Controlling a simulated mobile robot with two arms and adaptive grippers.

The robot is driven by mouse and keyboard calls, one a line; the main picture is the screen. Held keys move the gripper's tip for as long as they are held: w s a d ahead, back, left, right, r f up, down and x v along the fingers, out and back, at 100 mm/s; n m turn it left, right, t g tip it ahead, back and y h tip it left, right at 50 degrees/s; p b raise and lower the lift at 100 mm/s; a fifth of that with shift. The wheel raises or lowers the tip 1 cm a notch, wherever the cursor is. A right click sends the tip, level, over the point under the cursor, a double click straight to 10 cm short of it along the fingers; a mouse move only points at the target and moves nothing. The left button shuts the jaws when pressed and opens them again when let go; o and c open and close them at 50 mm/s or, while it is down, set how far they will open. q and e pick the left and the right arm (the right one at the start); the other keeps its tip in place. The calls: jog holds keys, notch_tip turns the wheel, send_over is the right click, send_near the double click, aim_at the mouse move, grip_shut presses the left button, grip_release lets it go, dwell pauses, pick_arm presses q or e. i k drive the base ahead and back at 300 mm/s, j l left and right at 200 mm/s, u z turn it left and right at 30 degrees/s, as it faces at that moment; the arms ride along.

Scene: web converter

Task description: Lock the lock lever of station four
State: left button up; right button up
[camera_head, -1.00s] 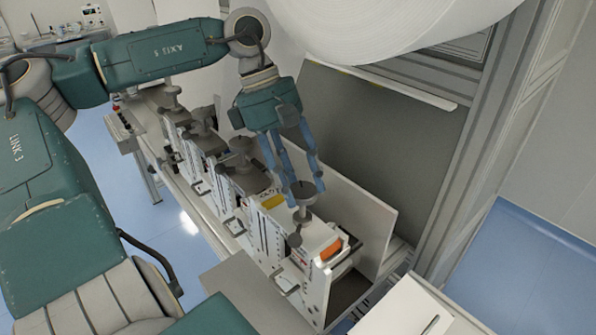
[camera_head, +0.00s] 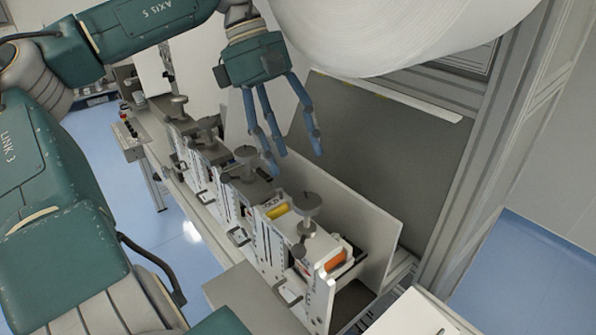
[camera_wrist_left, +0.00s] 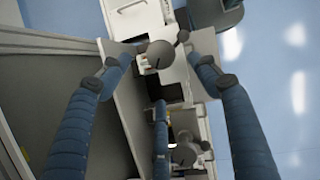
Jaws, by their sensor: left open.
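A row of stations runs from back left to front right in the head view. The nearest station (camera_head: 318,245) carries a round grey knob (camera_head: 307,203) and a lever with a dark ball end (camera_head: 299,250); the lever points toward the near left. I cannot read a station number. My left gripper (camera_head: 293,155) is open and empty, above and behind this knob, apart from it. In the left wrist view, the open fingers (camera_wrist_left: 158,75) spread around a round knob (camera_wrist_left: 160,54), with its ball-ended lever (camera_wrist_left: 183,36) pointing up right. My right gripper is not in view.
Further stations with similar knobs (camera_head: 246,154) stand behind the nearest one. A large white roll (camera_head: 400,30) hangs above right of my left gripper. An upright white panel (camera_head: 350,215) borders the row on the right. A white surface (camera_head: 410,315) lies at front right.

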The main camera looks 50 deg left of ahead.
aim_at(298, 251)
jog(key=k+j, duration=0.7)
jog(key=k, duration=0.2)
